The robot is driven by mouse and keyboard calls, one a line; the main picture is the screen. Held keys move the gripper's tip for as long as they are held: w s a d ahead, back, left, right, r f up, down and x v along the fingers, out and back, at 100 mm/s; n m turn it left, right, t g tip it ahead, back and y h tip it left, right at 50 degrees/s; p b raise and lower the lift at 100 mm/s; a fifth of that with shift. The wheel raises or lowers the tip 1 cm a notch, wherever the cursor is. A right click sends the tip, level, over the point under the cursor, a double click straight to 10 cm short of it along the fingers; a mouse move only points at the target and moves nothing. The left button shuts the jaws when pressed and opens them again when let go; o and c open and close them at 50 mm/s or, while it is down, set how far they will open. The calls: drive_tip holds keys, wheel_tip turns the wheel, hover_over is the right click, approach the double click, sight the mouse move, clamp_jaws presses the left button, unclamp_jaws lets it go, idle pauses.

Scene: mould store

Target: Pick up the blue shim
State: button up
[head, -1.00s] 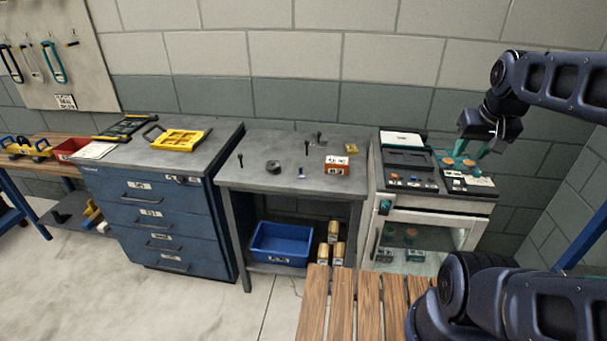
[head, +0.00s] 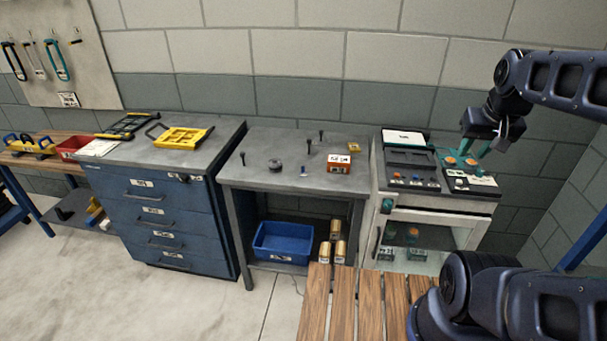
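A very small blue piece (head: 304,171), which looks like the blue shim, is on the grey bench top (head: 262,149), left of an orange-red box. It is too small to make out its shape clearly. My gripper (head: 477,151) is at the right, in front of the wall and over the control panel of the white machine, far to the right of the blue piece. Its two teal fingers look apart, with nothing visible between them. The fingertips overlap the panel in the picture, so their height above it is hard to judge.
The orange-red box (head: 339,168), a dark round part (head: 275,165), several dark upright pins and a yellow part (head: 354,147) share the bench top. The white machine (head: 430,205) adjoins it. A blue bin (head: 283,240) sits below. A slatted wooden top (head: 343,300) is in front.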

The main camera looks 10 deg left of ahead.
drive_tip(key=w+a+r+m+g, duration=0.1)
drive_tip(key=w+a+m, duration=0.15)
drive_tip(key=w, duration=0.45)
drive_tip(key=w+a+r+m+g, duration=0.1)
drive_tip(key=w+a+r+m, duration=0.1)
drive_tip(key=w+a, duration=0.35)
drive_tip(key=m+g+h, duration=0.2)
drive_tip(key=m+h, duration=0.2)
drive_tip(key=m, duration=0.7)
hover_over(303, 172)
drive_tip(key=a, duration=0.4)
wheel_tip(303, 172, down, 25)
drive_tip(key=x, duration=1)
drive_tip(key=shift+s+f, duration=0.15)
drive_tip(key=shift+f, duration=0.1)
clamp_jaws()
